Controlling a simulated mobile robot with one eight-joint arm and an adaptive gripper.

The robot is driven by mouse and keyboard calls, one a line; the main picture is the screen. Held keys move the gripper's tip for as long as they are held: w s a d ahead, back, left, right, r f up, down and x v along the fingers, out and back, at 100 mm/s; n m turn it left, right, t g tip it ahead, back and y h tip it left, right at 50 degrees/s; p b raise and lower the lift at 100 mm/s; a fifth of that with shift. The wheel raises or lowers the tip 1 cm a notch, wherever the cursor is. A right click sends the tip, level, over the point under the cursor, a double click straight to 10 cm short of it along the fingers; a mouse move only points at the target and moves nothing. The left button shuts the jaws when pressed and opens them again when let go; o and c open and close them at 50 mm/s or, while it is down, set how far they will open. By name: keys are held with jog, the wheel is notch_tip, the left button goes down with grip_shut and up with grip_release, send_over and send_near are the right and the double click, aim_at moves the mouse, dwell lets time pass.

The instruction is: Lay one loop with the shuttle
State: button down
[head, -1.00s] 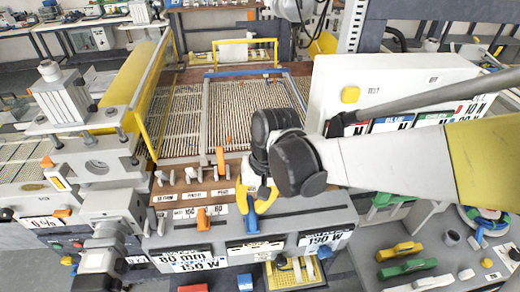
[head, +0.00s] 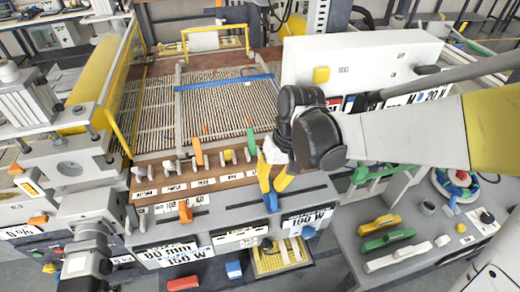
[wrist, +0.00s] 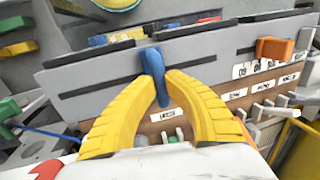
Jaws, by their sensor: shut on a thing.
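My gripper (head: 273,180) has its yellow fingers closed around an upright blue handle (head: 269,200) on the grey front panel. In the wrist view the blue handle (wrist: 153,62) stands between the two fingertips (wrist: 160,78), at the long dark slot. The mesh bed (head: 222,105) lies behind the panel, with pale strands across it. A blue bar (head: 228,82) with grey side rails spans the bed. I cannot tell for sure which part is the shuttle. My arm covers the bed's right front corner.
Several small levers, with orange (head: 198,152), yellow (head: 228,155) and green (head: 250,140) ones, stand on the brown strip behind the panel. An orange slider (head: 185,212) is to the left. A white control box (head: 360,62) rises at the right. A yellow gate (head: 215,40) stands behind the bed.

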jog(key=c, duration=1.4)
grip_release()
jog(key=r, duration=0.4)
jog(key=d+r, duration=0.1)
jog(key=r, duration=0.3)
jog(key=d+r, duration=0.1)
jog(key=r, duration=0.2)
jog(key=shift+w+d+r, duration=0.15)
jog(key=shift+w+r, duration=0.1)
jog(key=shift+r, duration=0.15)
